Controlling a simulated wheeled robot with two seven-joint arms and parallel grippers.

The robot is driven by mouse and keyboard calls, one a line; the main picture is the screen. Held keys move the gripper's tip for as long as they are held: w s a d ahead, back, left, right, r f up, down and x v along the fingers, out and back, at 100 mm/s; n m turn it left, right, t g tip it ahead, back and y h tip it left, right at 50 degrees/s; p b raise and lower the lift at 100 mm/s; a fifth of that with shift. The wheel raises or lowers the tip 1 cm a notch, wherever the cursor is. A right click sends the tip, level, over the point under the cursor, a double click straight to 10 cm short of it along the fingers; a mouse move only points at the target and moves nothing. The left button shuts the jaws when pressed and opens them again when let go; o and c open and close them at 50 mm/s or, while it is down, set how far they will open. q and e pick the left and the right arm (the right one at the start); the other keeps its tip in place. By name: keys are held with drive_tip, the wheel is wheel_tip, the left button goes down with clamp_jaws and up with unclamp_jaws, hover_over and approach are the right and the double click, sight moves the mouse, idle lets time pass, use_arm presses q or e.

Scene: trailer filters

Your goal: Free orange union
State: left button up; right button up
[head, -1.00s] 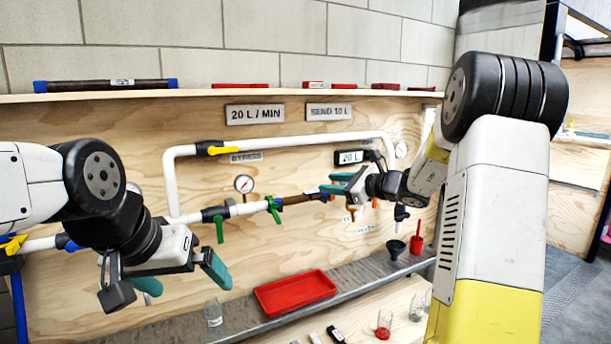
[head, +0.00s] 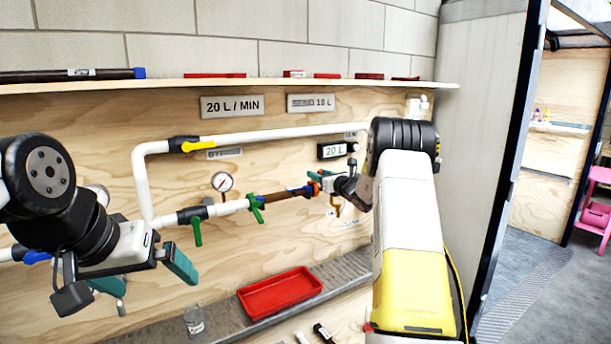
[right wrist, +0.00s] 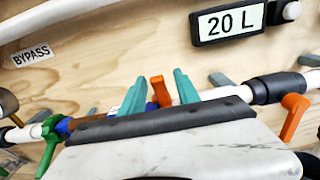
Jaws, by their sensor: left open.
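The orange union (head: 313,177) shows as a small patch at the right end of the brown filter pipe (head: 287,196), partly hidden by my right gripper (head: 325,181). In the right wrist view, an orange piece (right wrist: 160,91) stands between the two teal fingers of my right gripper (right wrist: 160,82). The fingers are apart, with narrow gaps on both sides of it; contact lower down is hidden. My left gripper (head: 145,274) is open and empty, in front of the board below the left pipe.
Green valve handles (head: 196,231) and a gauge (head: 222,182) sit left of the filter. Another orange lever (right wrist: 294,117) is right of my right gripper. A red tray (head: 280,291) and a glass jar (head: 194,319) are below. A shelf (head: 270,83) runs above.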

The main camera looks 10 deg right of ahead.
clamp_jaws()
idle(1.5)
